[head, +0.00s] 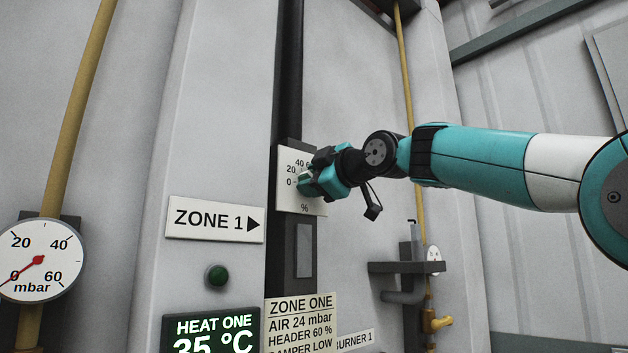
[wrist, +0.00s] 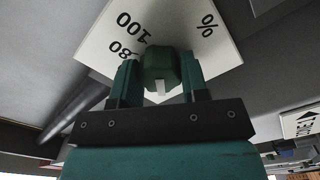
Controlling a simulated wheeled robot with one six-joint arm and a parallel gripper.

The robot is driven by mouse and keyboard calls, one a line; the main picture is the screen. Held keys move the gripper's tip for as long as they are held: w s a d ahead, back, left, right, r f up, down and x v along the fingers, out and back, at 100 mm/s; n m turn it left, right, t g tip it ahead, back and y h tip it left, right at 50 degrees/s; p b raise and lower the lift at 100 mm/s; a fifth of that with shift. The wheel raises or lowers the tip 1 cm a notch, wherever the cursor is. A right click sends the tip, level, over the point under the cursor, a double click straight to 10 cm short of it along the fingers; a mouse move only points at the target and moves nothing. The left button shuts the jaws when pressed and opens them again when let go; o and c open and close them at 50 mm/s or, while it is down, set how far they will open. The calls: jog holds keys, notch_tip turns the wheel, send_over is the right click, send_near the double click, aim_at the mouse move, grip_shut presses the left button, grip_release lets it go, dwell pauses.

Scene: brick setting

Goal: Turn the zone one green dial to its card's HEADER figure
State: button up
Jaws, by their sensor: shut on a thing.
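The green dial (wrist: 160,68) sits on a white plate (wrist: 225,52) marked in %. In the wrist view my gripper (wrist: 160,80) has a finger on each side of the dial and is shut on it. A white mark on the dial points down in that view, toward my gripper's body. 80 and 100 show there; the figure at the mark is hidden. In the head view my gripper (head: 308,183) covers much of the plate (head: 288,199), leaving 0, 20, 40 and part of another figure visible. The zone one card (head: 301,318) reads AIR 24 mbar, HEADER 60 %, DAMPER LOW.
A ZONE 1 sign (head: 214,220), a green button (head: 217,276) and a HEAT ONE 35 °C display (head: 210,332) are left of the plate. A mbar gauge (head: 38,262) is far left. A grey bracket (head: 403,268) and yellow pipe (head: 409,90) are right.

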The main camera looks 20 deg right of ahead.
jog(key=m, duration=1)
jog(key=shift+m, duration=0.4)
jog(key=shift+m+p, duration=0.35)
jog(key=shift+m, duration=1.45)
jog(key=o, duration=0.9)
jog(key=shift+o, duration=0.2)
jog(key=shift+s+d, duration=0.1)
jog(key=b+v, duration=0.5)
jog(key=v, duration=1.2)
